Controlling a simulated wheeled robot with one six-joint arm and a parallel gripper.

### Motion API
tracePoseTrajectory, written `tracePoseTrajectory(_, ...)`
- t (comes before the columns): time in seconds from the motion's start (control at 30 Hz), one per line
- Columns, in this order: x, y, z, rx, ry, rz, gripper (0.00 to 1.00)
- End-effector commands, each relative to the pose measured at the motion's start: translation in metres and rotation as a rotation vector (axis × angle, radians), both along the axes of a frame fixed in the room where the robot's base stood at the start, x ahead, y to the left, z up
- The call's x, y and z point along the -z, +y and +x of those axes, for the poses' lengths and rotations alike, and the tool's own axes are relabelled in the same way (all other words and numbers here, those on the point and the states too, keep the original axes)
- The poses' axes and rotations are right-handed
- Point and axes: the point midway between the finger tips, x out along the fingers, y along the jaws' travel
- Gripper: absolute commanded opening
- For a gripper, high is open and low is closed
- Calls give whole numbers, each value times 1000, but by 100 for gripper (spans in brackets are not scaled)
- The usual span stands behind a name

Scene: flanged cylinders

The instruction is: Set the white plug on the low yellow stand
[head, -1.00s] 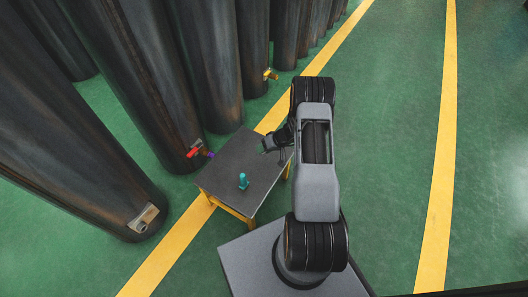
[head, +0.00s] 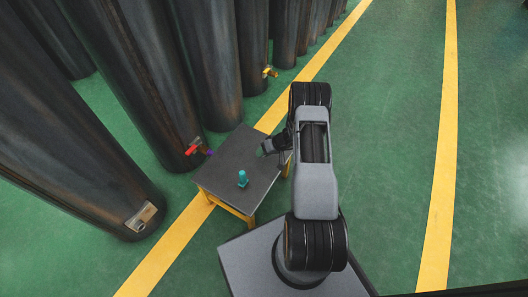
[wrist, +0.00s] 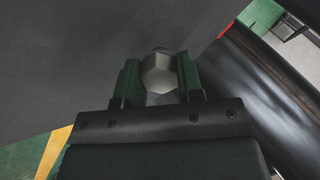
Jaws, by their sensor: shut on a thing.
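The low yellow stand (head: 222,160) has a dark grey flat top and yellow legs, left of my arm in the head view. My gripper (head: 261,152) is at the right far part of its top. In the wrist view my gripper (wrist: 158,78) has its two dark green fingers shut on the white plug (wrist: 157,73), which shows as a pale grey hexagonal end. The plug cannot be made out in the head view. A dark grey surface, likely the stand top, fills the background behind it; I cannot tell whether the plug touches it.
A teal fitting (head: 242,179) stands upright on the stand's near part. Tall dark cylinders (head: 150,75) line the left and back. One near the stand bears a red-handled valve (head: 194,149) with a purple end. A yellow-handled valve (head: 269,72) is farther back. Green floor at right is clear.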

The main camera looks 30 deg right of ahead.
Motion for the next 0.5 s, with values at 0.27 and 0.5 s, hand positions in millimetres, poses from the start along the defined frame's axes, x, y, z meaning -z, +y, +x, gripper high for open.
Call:
tracePoseTrajectory(0.27,0,0,0,0,0,0,9)
tracePoseTrajectory(0.5,4,0,0,0,0,0,9)
